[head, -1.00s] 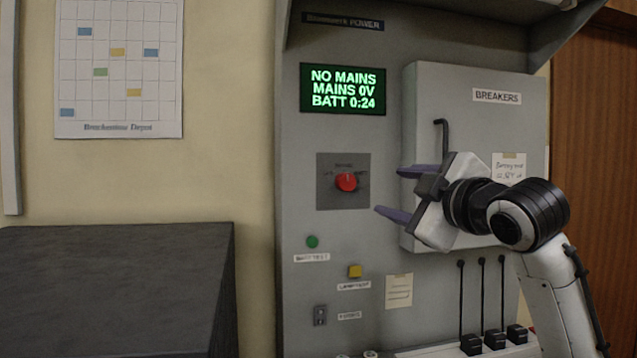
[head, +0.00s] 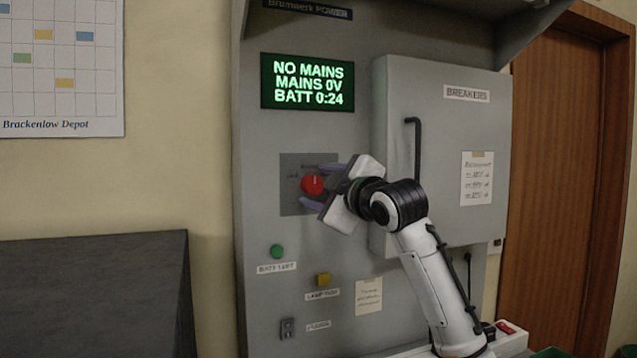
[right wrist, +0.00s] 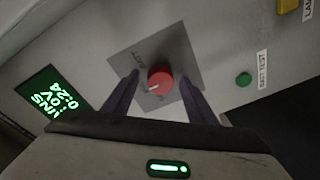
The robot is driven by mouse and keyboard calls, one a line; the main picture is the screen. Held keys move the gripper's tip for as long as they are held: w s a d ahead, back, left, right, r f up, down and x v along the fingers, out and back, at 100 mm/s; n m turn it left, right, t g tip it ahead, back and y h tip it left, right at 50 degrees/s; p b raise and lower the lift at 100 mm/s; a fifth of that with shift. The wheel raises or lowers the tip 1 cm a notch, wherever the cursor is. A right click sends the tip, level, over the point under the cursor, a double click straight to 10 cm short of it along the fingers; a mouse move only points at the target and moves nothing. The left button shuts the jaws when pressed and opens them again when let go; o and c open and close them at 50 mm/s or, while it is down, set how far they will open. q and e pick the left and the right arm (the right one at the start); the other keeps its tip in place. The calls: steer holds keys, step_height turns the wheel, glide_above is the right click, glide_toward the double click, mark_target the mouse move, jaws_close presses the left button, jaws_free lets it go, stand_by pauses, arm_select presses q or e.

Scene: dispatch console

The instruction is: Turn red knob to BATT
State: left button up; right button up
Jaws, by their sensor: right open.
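The red knob (head: 312,184) sits on a dark grey square plate (head: 290,205) on the console front, below the green display (head: 307,83). The display reads NO MAINS, MAINS 0V, BATT 0:24. My right gripper (head: 318,185) is open at the knob's right side. In the right wrist view its purple fingers (right wrist: 158,92) stand on either side of the red knob (right wrist: 160,80), with gaps visible between fingers and knob. A white pointer mark shows on the knob there. The plate's lettering is too blurred to read fully. My left gripper is out of view.
The grey breakers box (head: 450,150) with a dark handle (head: 415,150) juts out to the right of the knob. Below the plate are a green button (head: 277,251) and a yellow button (head: 323,279). A dark cabinet (head: 95,295) stands at lower left.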

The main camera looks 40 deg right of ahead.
steer(key=shift+w, duration=0.25)
steer(key=shift+c, duration=0.4)
steer(key=c, duration=1)
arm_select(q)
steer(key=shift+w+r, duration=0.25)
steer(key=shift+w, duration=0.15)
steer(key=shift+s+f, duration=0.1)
arm_select(e)
steer(key=shift+m, duration=0.3)
steer(key=shift+f+m, duration=0.1)
steer(key=shift+m, duration=0.2)
steer(key=m, duration=0.4)
steer(key=shift+a, duration=0.1)
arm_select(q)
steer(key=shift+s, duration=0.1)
arm_select(e)
steer(key=m, duration=0.3)
steer(key=m+h, duration=0.1)
steer(key=m, duration=0.3)
steer(key=shift+f+t, duration=0.15)
steer(key=shift+t, duration=0.25)
steer(key=shift+m, duration=0.3)
